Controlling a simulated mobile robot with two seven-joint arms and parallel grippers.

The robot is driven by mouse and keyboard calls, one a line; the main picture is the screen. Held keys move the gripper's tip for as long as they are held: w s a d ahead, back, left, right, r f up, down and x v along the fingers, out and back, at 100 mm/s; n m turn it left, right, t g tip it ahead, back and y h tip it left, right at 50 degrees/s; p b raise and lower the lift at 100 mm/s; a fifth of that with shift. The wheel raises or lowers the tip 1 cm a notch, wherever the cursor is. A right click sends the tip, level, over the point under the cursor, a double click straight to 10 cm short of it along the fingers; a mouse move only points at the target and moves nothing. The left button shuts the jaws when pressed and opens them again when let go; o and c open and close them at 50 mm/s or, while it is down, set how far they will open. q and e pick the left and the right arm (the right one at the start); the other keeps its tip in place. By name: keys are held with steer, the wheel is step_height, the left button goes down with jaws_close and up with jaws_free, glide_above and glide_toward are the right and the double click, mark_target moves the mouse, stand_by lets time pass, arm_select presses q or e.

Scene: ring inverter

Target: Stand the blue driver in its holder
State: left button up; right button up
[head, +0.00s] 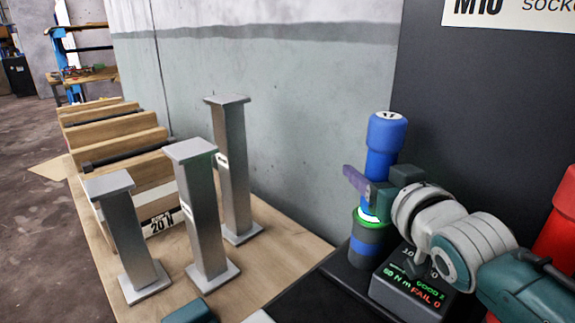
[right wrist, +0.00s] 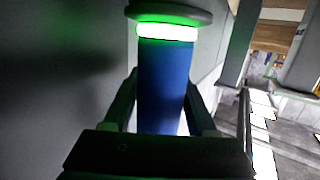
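The blue driver (head: 384,140) stands upright at the right in the head view, with a pale marked cap on top. Its lower end meets the holder (head: 366,243), a dark cup with a blue band and a green-lit rim. My right gripper (head: 380,184) is around the driver's lower body, just above that rim. In the right wrist view the driver (right wrist: 163,85) lies between both fingers, which appear to touch its sides. A white-green lit band shows beyond the fingertips. How deep the driver sits is hidden. A teal part at the bottom edge seems to be my left gripper (head: 190,312); its fingers cannot be made out.
A display box (head: 412,288) with green and red text stands close to the holder. Three grey metal posts (head: 205,215) stand on the wooden bench (head: 270,270) to the left. Slotted wooden racks (head: 115,135) lie behind them. A wall is close behind the driver.

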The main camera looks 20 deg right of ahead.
steer(key=o, duration=0.4)
steer(key=shift+f, duration=0.25)
steer(key=shift+s+a+r, duration=0.1)
steer(key=shift+s, duration=0.3)
steer(key=s+a+r+n+g+y+p, duration=0.1)
steer(key=s+a+g+p, duration=0.25)
steer(key=s, duration=0.55)
steer(key=s+a+r+n+g+y+p, duration=0.1)
steer(key=s+a+n+g+p, duration=0.2)
steer(key=s, duration=0.6)
steer(key=s+a+g+y+p, duration=0.1)
steer(key=s+a+g, duration=0.35)
steer(key=s, duration=0.45)
step_height(320, 180, up, 38)
steer(key=s+g+p, duration=0.1)
steer(key=s+p, duration=0.1)
steer(key=p, duration=3.6)
steer(key=shift+d+r, duration=0.2)
steer(key=shift+d, duration=0.15)
